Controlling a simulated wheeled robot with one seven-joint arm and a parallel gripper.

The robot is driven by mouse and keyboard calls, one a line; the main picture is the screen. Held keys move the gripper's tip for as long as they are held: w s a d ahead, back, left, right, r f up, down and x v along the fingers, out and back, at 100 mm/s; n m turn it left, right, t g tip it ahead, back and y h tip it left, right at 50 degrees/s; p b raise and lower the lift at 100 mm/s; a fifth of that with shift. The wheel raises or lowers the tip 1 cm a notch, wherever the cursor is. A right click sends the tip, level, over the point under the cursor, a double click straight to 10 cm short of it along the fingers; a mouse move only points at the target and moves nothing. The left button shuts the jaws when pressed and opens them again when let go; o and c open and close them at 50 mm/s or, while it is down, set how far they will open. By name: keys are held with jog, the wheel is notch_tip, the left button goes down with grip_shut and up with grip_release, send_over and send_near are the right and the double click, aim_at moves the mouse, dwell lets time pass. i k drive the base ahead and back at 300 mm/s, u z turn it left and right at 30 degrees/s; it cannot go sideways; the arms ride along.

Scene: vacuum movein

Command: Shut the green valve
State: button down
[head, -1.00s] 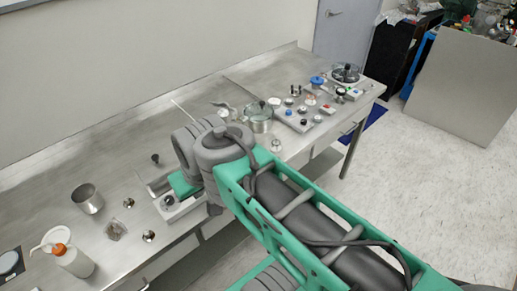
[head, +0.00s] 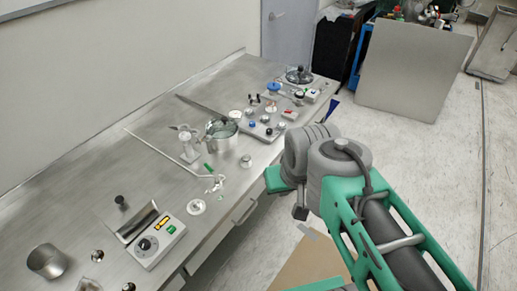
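A small green lever (head: 209,167), which looks like the green valve's handle, is on the bench in the middle of the head view. It sits by small pale metal fittings (head: 215,183). It is too small to tell whether the lever stands open or shut. My arm reaches in from the lower right, to the right of the valve and apart from it. A dark block at the arm's end, which seems to be my gripper (head: 301,212), hangs beyond the bench's front edge. Its fingers cannot be made out, and nothing is seen held in it.
The steel bench (head: 85,190) runs along the wall. Open floor (head: 420,150) lies right.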

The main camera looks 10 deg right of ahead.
aim_at(218, 178)
jog(key=z, duration=0.15)
jog(key=i, duration=0.95)
jog(key=u, duration=2.15)
